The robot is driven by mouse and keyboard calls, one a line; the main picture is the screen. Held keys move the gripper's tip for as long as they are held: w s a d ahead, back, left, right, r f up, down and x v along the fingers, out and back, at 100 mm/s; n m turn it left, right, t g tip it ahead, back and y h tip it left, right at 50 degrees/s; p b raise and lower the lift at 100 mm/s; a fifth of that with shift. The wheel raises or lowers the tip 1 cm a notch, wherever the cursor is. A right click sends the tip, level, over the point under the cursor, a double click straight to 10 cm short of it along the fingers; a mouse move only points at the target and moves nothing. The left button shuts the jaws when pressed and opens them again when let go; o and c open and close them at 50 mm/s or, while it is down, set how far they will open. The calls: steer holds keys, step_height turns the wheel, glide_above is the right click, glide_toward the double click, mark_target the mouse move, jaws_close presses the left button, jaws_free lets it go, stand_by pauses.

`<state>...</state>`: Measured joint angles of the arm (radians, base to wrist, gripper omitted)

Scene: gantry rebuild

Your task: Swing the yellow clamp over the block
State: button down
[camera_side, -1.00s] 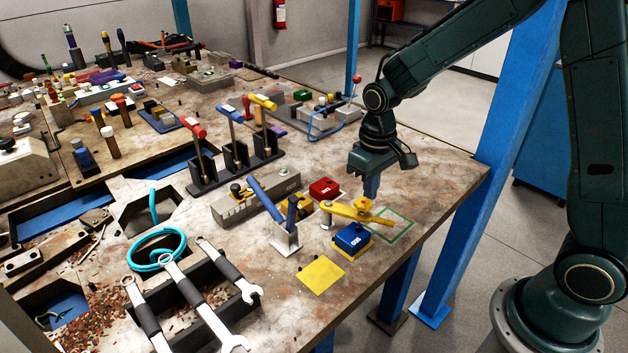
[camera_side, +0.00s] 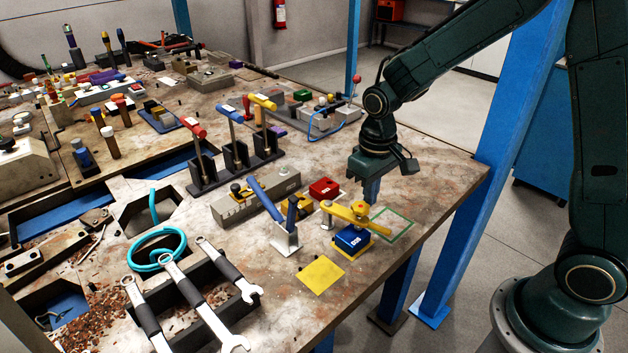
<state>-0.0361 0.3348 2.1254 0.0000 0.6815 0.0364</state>
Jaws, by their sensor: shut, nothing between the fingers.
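The yellow clamp (camera_side: 343,212) is a flat arm running from a small metal post at its left to a rounded end at its right, with a round yellow knob on it. My gripper (camera_side: 371,195) is shut and empty, pointing down just behind the clamp's right end. Its fingertips are close to the clamp; contact is unclear.
A red block (camera_side: 323,188) sits behind the clamp. A blue-handled toggle clamp (camera_side: 285,235) stands to the left. Wrenches (camera_side: 195,300) lie at the front left.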

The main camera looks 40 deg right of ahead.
steer(key=shift+s+a, duration=0.15)
steer(key=shift+a, duration=0.15)
stand_by(0.4)
steer(key=shift+s+a, duration=0.1)
steer(key=shift+a, duration=0.15)
steer(key=shift+d, duration=0.3)
steer(key=shift+r, duration=0.1)
step_height(320, 180, up, 9)
stand_by(1.6)
stand_by(0.3)
